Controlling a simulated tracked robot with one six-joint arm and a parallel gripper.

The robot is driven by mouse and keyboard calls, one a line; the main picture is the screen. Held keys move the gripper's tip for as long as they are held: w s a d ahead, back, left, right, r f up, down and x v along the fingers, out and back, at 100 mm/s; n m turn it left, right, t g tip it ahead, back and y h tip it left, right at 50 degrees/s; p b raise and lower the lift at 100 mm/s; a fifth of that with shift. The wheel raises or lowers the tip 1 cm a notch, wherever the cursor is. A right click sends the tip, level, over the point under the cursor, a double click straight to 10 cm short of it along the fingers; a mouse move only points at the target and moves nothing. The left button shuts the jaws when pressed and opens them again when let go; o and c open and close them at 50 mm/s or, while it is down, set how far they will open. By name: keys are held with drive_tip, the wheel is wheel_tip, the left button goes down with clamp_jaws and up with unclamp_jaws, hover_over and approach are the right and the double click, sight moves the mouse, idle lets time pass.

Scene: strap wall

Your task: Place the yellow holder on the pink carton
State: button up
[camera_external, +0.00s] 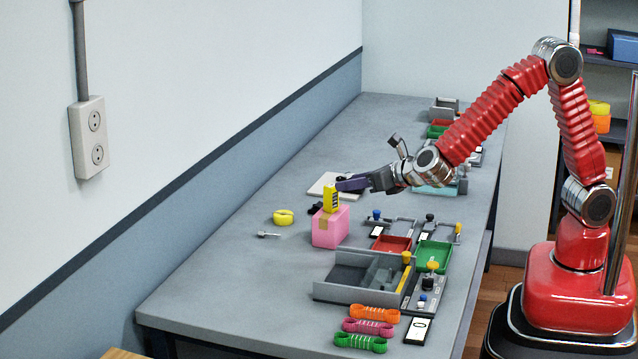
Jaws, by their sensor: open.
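The pink carton (331,230) stands on the grey bench, with a tan strip on its near face. A small upright yellow block with dark markings, which looks like the yellow holder (331,199), stands at the top of the carton and appears to rest on it. My gripper (345,184) reaches in from the right, level with the holder's upper part. Its purple-grey fingers are open and their tips are right beside or around the holder; which one I cannot tell. The far finger is mostly hidden.
A yellow ring (283,217) and a small metal piece (269,235) lie left of the carton. A white board (322,187) and small dark items lie behind it. A grey tray (345,279), red and green bins and several dumbbell-shaped straps fill the front right. The bench's left front is clear.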

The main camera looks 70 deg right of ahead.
drive_tip(key=s+d+r+m+g+h, duration=0.1)
drive_tip(key=s+d+r+m+g, duration=0.15)
drive_tip(key=s+d+m, duration=0.6)
drive_tip(key=s+d+r+m+g, duration=0.2)
drive_tip(key=s+d+m+g, duration=0.2)
drive_tip(key=s+d+m, duration=0.45)
drive_tip(key=s+a+m+y, duration=0.2)
drive_tip(key=s+m+y, duration=0.1)
drive_tip(key=s+m, duration=0.4)
drive_tip(key=s+a+m+y, duration=0.2)
drive_tip(key=s+m+y, duration=0.1)
drive_tip(key=s+m, duration=0.4)
drive_tip(key=shift+s+a+m, duration=0.3)
drive_tip(key=shift+s, duration=1.3)
drive_tip(key=shift+r, duration=0.1)
